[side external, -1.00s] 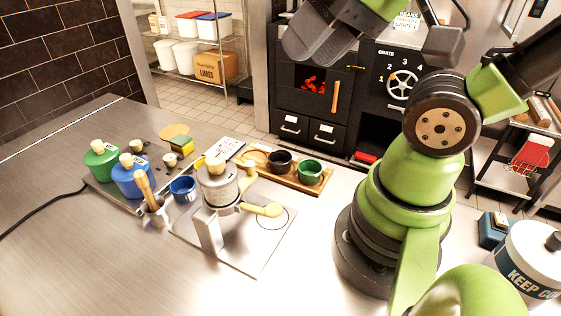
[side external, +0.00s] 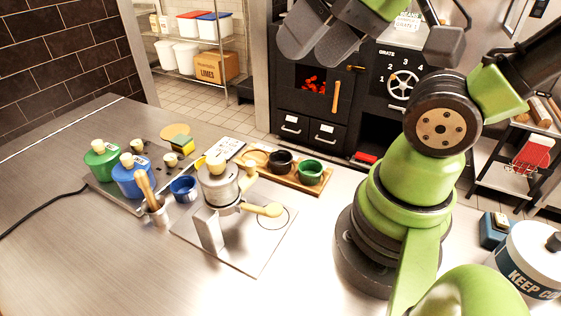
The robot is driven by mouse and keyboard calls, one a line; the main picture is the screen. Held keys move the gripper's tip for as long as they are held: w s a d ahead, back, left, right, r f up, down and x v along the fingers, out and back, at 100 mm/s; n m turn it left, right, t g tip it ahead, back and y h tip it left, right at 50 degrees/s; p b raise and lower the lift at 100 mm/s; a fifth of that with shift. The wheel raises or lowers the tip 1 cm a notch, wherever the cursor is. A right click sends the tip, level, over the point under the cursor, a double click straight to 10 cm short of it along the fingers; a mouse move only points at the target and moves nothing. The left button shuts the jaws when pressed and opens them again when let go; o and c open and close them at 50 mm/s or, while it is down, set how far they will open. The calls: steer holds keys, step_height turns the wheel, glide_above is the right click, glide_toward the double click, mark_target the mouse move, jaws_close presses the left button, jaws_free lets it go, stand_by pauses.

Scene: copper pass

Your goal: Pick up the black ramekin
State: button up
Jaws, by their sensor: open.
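The black ramekin (side external: 280,163) stands upright on a wooden board (side external: 318,186), just left of the green ramekin (side external: 311,171). A blue ramekin (side external: 184,188) stands off the board to the left. My gripper (side external: 306,57) is at the top of the side external view, raised well above the counter, open and empty. It appears up and to the right of the black ramekin, with clear space between them.
A metal pot on a stand (side external: 217,186) with a pale handle stands in front of the board.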

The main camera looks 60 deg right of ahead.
steer(key=o, duration=0.3)
steer(key=shift+o, duration=0.2)
steer(key=n+g+h, duration=0.2)
steer(key=n+g, duration=0.1)
steer(key=g, duration=0.4)
glide_above(281, 158)
steer(key=a, duration=0.2)
steer(key=f, duration=1.6)
steer(key=s+f, duration=0.1)
steer(key=f, duration=0.7)
steer(key=shift+d+f, duration=0.1)
steer(key=shift+f, duration=2.9)
